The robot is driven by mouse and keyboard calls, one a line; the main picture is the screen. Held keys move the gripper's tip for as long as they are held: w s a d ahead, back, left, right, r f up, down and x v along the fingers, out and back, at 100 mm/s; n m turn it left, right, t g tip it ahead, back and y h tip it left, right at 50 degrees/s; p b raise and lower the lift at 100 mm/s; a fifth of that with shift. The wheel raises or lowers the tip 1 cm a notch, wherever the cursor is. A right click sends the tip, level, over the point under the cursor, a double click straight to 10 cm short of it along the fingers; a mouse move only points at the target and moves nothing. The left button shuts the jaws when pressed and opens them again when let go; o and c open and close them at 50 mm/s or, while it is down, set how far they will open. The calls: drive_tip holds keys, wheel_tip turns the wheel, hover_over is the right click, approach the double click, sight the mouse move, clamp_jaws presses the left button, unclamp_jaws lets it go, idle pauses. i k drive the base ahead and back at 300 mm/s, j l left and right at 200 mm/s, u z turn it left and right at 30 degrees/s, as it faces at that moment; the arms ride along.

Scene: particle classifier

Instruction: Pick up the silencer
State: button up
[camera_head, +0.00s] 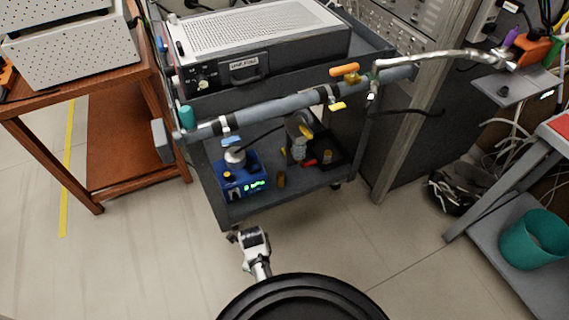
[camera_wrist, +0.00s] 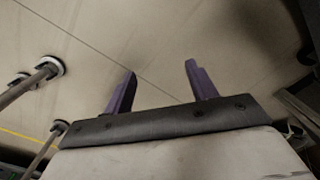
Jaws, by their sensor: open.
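No part is clearly recognisable as the silencer. Small parts on the cart's lower shelf include a small brownish piece (camera_head: 281,180), a red piece (camera_head: 309,162), a yellow piece (camera_head: 327,156) and a pale jar (camera_head: 299,149). A teal cylinder (camera_head: 187,117) stands by the left end of a long grey tube (camera_head: 265,108). In the wrist view my gripper (camera_wrist: 161,80) is open, its two purple fingers apart with nothing between them, above bare floor. I cannot make out its fingers in the head view.
A blue device with a green display (camera_head: 242,178) stands on the lower shelf of the grey cart (camera_head: 262,207). A wooden table (camera_head: 125,130) is at left, a teal bin (camera_head: 533,239) at right. Wheeled legs (camera_wrist: 44,69) show in the wrist view.

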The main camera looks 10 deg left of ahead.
sight(280, 175)
drive_tip(key=i, duration=1.45)
